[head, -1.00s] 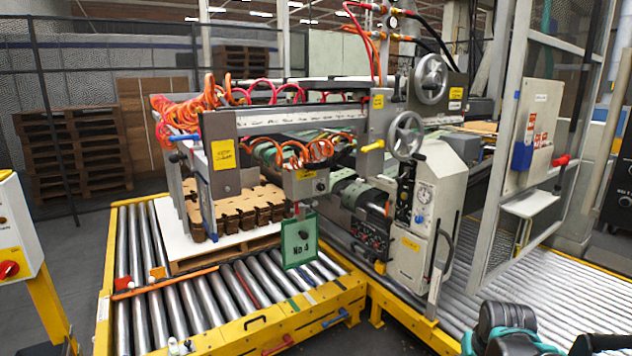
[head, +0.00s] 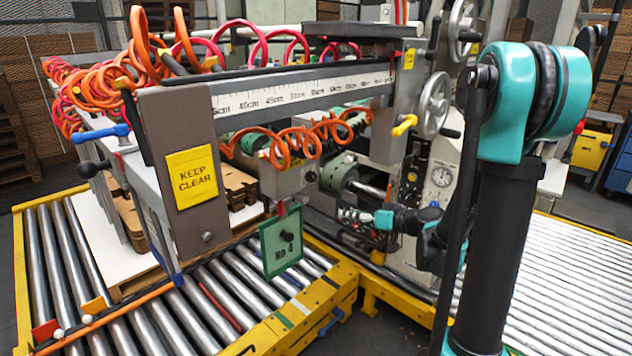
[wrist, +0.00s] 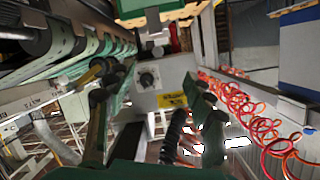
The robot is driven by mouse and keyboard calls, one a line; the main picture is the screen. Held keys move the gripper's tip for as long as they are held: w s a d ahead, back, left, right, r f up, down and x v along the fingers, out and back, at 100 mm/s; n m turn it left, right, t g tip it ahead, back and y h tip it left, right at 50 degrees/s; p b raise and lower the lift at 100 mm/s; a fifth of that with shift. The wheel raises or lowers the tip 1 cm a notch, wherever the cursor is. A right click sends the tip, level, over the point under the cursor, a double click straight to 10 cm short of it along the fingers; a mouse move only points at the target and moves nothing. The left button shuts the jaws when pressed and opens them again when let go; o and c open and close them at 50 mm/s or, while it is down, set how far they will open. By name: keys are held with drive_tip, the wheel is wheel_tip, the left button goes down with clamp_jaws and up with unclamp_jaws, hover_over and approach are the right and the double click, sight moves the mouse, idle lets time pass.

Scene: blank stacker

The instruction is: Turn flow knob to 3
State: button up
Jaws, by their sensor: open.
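A small black knob (wrist: 149,79) with light marks around it sits on the face of a grey box (wrist: 172,72) in the wrist view, where the picture looks upside down. The box carries a yellow label (wrist: 172,100). In the head view the knob (head: 310,176) is on the same grey box, under the orange coils. My gripper (wrist: 155,115) is open, with its fingers apart on either side below the knob in the wrist view, and nothing between them. In the head view my gripper (head: 385,222) is right of the box, apart from it. The knob's setting is too small to read.
A green "No 4" sign (head: 281,245) hangs under the box. Orange coiled hoses (head: 300,140), a ruler beam (head: 300,92) and a KEEP CLEAR post (head: 180,170) crowd the left. Handwheels (head: 434,104) stand at the right. Roller conveyors (head: 230,300) lie below.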

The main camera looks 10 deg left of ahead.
drive_tip(key=w+r+t+y, duration=0.2)
drive_tip(key=w+r, duration=0.1)
drive_tip(key=w, duration=0.3)
approach(314, 179)
drive_tip(key=shift+n, duration=0.3)
drive_tip(key=x, duration=0.9)
drive_tip(key=shift+w+a, duration=0.1)
drive_tip(key=shift+a, duration=0.1)
drive_tip(key=c, duration=1.2)
drive_tip(key=shift+o, duration=0.2)
